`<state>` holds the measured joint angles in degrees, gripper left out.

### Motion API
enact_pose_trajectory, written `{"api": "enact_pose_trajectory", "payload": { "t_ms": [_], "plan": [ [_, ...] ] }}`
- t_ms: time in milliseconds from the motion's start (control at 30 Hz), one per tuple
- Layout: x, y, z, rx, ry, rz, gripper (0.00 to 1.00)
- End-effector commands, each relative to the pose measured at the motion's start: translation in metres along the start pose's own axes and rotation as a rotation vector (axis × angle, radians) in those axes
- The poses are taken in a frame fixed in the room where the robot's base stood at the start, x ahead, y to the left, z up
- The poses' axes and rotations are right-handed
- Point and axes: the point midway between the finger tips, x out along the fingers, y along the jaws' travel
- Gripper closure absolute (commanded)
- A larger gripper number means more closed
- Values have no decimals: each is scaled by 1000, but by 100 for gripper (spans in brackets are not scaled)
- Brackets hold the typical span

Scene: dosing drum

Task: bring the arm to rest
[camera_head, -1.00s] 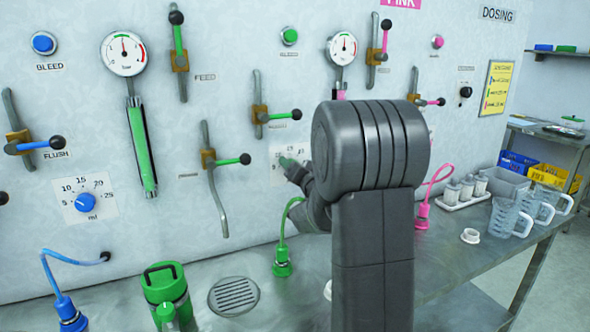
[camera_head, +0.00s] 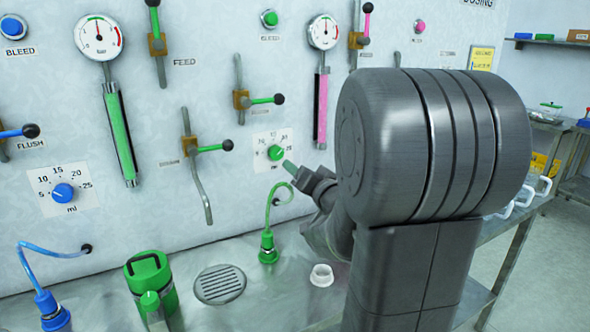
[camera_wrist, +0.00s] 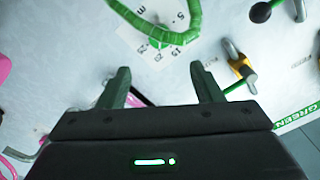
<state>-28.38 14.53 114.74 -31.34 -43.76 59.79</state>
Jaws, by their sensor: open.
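My gripper (camera_head: 291,168) is open and empty, with green fingers pointing at the white panel. In the wrist view its two fingers (camera_wrist: 162,85) stand apart with nothing between them. The green dial (camera_head: 276,153) on its numbered plate is just left of the fingertips in the head view, and a gap shows between them. In the wrist view the numbered plate (camera_wrist: 150,38) lies beyond the fingers, with a green hose (camera_wrist: 168,35) in front of it. My arm hides part of the panel and bench at the right.
A green hose connector (camera_head: 268,247) and a small white cup (camera_head: 321,275) stand on the bench near my arm. A green-lidded canister (camera_head: 150,280) stands left of a round drain (camera_head: 219,284). Green-handled levers (camera_head: 265,100) stick out from the panel. Clear jugs (camera_head: 527,196) are partly hidden behind my arm.

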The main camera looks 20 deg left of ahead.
Motion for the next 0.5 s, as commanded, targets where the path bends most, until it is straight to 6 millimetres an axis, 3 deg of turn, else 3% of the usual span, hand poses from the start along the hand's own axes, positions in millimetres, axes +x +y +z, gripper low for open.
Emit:
{"api": "enact_pose_trajectory", "payload": {
  "t_ms": [500],
  "plan": [
    [4,0,0,-1,-1,-1,41]
  ]
}}
